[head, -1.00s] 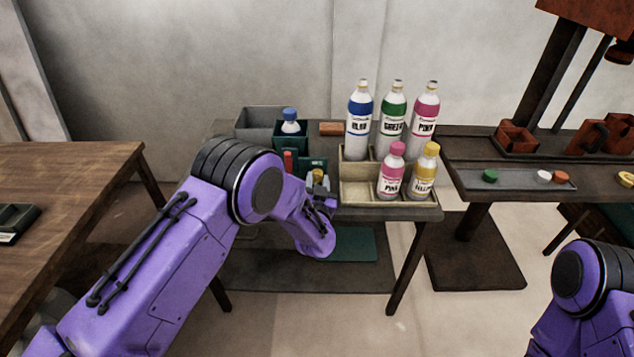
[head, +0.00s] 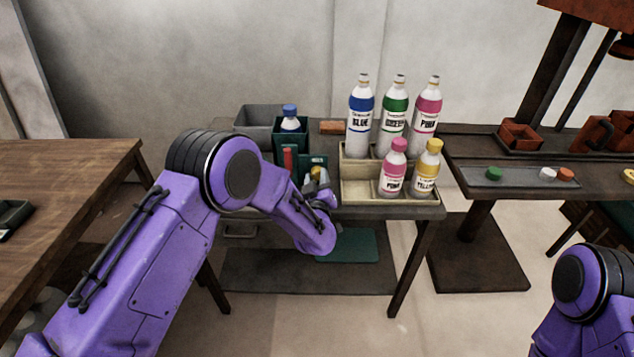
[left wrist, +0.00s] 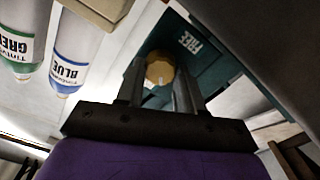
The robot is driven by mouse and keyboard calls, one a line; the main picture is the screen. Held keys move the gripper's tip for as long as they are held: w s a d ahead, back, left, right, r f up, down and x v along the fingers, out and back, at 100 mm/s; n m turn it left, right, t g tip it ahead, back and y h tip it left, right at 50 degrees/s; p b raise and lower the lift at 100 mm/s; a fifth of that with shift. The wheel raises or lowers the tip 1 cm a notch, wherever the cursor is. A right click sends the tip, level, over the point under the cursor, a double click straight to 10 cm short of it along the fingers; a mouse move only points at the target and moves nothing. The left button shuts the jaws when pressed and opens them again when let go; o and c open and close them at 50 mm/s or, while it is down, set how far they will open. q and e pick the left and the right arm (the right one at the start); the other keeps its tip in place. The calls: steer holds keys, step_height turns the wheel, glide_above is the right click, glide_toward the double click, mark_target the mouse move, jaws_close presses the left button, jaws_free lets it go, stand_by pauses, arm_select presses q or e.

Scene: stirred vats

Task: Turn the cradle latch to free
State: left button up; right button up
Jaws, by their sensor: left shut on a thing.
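The dark green cradle (head: 291,128) stands at the back left of the middle table and holds a white bottle with a blue cap (head: 290,118). Its latch is a round yellow knob (left wrist: 160,68) on a green face marked FREE (left wrist: 190,42) beside the knob. In the left wrist view my left gripper (left wrist: 159,80) has one finger on each side of the knob and is shut on it. In the head view my left gripper (head: 319,190) is at the cradle's front, and my wrist partly hides the latch. The latch's exact angle is hard to tell. My right gripper is out of frame.
Right of the cradle, a beige rack (head: 358,190) holds several tall labelled bottles, close to my left gripper. A grey bin (head: 257,118) stands behind left. A red piece (head: 288,158) is at the cradle's front. A wooden table (head: 70,185) is on the left.

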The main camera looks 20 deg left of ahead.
arm_select(q)
steer(key=n+b, duration=0.1)
steer(key=n, duration=0.1)
steer(key=n+b, duration=0.1)
steer(key=n, duration=0.2)
steer(key=shift+a+f+n, duration=0.1)
steer(key=shift+f+n, duration=0.1)
steer(key=shift+n, duration=0.1)
steer(key=n+b, duration=0.3)
steer(key=n, duration=0.2)
steer(key=shift+f, duration=0.1)
steer(key=n+b, duration=0.4)
steer(key=n, duration=0.2)
steer(key=shift+f+n, duration=0.15)
steer(key=shift+n, duration=0.25)
steer(key=shift+n+b, duration=1.95)
steer(key=shift+n, duration=0.15)
steer(key=shift+r, duration=0.2)
steer(key=o, duration=1)
steer(key=shift+o, duration=0.2)
